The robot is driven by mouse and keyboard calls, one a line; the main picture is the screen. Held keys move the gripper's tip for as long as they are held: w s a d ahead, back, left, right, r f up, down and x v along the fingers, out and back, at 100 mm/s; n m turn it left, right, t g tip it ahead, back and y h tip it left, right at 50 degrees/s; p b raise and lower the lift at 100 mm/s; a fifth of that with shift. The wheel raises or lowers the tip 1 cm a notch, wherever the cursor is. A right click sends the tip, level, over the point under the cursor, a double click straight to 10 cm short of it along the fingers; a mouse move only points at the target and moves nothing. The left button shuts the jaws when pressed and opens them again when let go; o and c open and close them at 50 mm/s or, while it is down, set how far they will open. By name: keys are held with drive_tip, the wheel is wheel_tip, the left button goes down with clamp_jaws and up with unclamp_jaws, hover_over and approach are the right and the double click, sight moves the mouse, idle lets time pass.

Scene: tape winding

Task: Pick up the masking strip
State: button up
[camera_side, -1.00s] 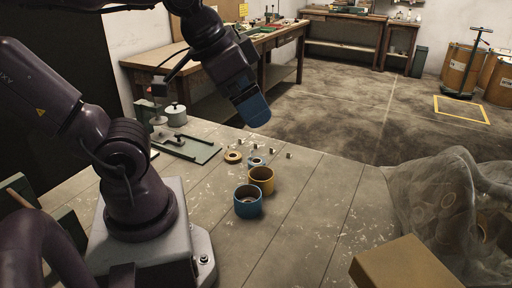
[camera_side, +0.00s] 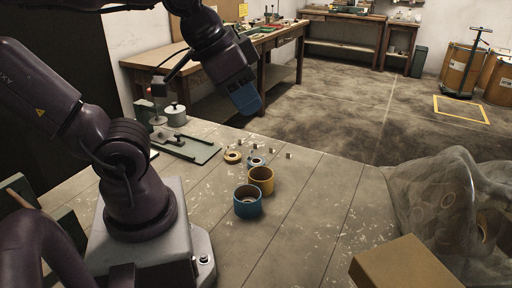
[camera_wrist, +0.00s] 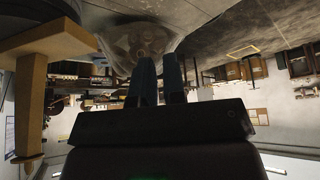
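My gripper (camera_side: 248,104) with blue fingers hangs in the air above the far edge of the plank table, well clear of everything on it. In the wrist view its two fingers (camera_wrist: 160,78) stand apart with an empty gap. A small tan ring-shaped roll (camera_side: 233,157) lies on the table below it. A small blue-and-pale piece (camera_side: 255,162) lies just right of the roll. Several tiny pale pieces (camera_side: 289,155) are scattered nearby. I cannot tell which of these is the masking strip. A yellow cup (camera_side: 261,179) and a blue cup (camera_side: 247,201) stand side by side nearer the camera.
A green plate with a fixture (camera_side: 190,147) and a lidded pot (camera_side: 175,114) are at the table's far left. A cardboard box (camera_side: 405,267) and plastic-wrapped rolls (camera_side: 450,205) occupy the right. The planks right of the cups (camera_side: 320,205) are clear.

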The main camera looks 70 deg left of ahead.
drive_tip(key=m+g+y, duration=0.2)
drive_tip(key=m+g, duration=0.4)
drive_tip(key=m, duration=0.1)
hover_over(255, 149)
drive_tip(key=d, duration=0.2)
wheel_tip(255, 149, down, 22)
drive_tip(key=f, duration=0.1)
drive_tip(key=shift+t, duration=0.3)
drive_tip(key=f, duration=0.4)
drive_tip(key=a+f, duration=0.1)
drive_tip(key=f, duration=0.3)
drive_tip(key=a+f, duration=0.1)
drive_tip(key=f, duration=0.3)
drive_tip(key=shift+r, duration=0.1)
clamp_jaws()
drive_tip(key=shift+w, duration=0.1)
